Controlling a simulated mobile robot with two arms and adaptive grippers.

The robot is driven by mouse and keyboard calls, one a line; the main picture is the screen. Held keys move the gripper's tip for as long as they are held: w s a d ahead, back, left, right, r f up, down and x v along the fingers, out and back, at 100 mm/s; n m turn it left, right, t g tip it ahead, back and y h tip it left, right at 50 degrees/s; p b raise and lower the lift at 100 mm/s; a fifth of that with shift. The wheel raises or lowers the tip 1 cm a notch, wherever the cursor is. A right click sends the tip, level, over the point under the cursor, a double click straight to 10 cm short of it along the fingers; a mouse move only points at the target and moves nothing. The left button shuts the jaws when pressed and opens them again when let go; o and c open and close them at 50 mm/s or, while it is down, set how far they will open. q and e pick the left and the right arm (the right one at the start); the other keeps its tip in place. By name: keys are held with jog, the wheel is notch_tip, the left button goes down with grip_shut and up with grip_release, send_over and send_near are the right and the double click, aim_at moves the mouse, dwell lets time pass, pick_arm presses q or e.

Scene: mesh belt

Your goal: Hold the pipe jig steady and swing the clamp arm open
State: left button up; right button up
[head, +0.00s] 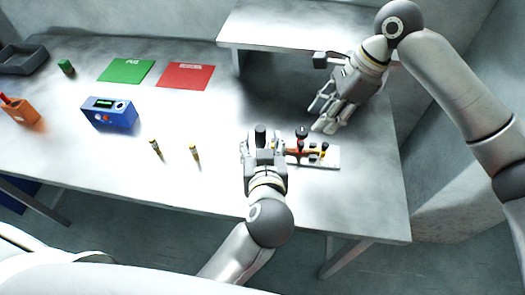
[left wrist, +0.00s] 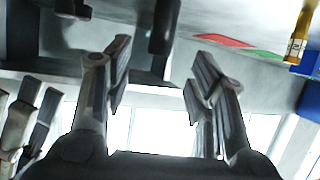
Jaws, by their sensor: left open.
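The pipe jig has a pale base plate (head: 331,164) with orange, yellow and black parts on top, and it lies on the table right of centre. Its left end is hidden behind my left gripper. A dark knob (head: 301,131) stands at its back edge. I cannot make out which part is the clamp arm or how it is set.
A blue box (head: 109,112), an orange object (head: 20,109), a green mat (head: 126,71) and a red mat (head: 186,76) lie further left. A raised shelf (head: 300,28) is behind. The table front is clear.

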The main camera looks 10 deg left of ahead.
aim_at(261, 134)
pick_arm(q)
jog(key=x, duration=0.7)
jog(key=shift+w+a+f, duration=0.1)
jog(key=shift+w+f, duration=0.1)
jog(key=shift+w, duration=0.1)
jog(key=shift+c, duration=0.4)
dwell(0.4)
grip_shut()
dwell(0.4)
dwell(0.7)
